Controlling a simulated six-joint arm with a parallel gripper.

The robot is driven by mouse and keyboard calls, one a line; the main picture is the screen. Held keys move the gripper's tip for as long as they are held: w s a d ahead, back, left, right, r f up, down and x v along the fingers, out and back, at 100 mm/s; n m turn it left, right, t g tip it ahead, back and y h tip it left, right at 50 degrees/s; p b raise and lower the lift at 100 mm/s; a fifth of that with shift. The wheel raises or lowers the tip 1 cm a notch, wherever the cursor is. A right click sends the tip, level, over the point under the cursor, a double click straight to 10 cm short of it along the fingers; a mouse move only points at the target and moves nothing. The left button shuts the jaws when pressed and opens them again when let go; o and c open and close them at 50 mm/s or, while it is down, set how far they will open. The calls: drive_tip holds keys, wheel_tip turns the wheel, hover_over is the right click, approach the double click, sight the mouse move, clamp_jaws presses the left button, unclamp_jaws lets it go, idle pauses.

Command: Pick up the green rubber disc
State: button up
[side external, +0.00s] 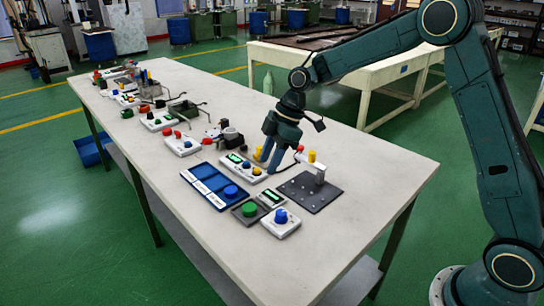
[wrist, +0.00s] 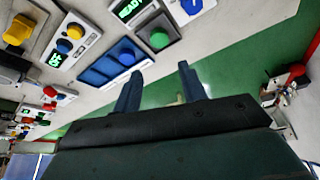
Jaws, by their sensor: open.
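The green rubber disc (side external: 249,209) lies on a small dark square tray (side external: 238,214) near the front of the table. In the wrist view the disc (wrist: 159,39) shows beyond the fingertips, above the gap between them. My gripper (side external: 268,162) is open with nothing between its fingers. It points down over the table, behind the disc and apart from it, close to a white control box (side external: 243,168). In the wrist view the two blue fingers (wrist: 160,77) are spread.
A blue compartment tray (side external: 199,183) holds a blue disc (side external: 230,191) beside the green one. A READY display (wrist: 131,10), a blue-knob box (side external: 281,222) and a dark plate with a post (side external: 323,197) stand nearby. Several devices line the left. The right front tabletop is clear.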

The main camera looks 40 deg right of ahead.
drive_tip(key=shift+w+f, duration=0.1)
drive_tip(key=shift+f, duration=0.1)
hover_over(251, 206)
drive_tip(key=s+d, duration=0.1)
drive_tip(key=d, duration=0.1)
drive_tip(key=shift+a+f, duration=0.1)
drive_tip(key=shift+f, duration=3.85)
drive_tip(key=shift+f, duration=0.1)
drive_tip(key=shift+x, duration=2.5)
drive_tip(key=c, duration=0.6)
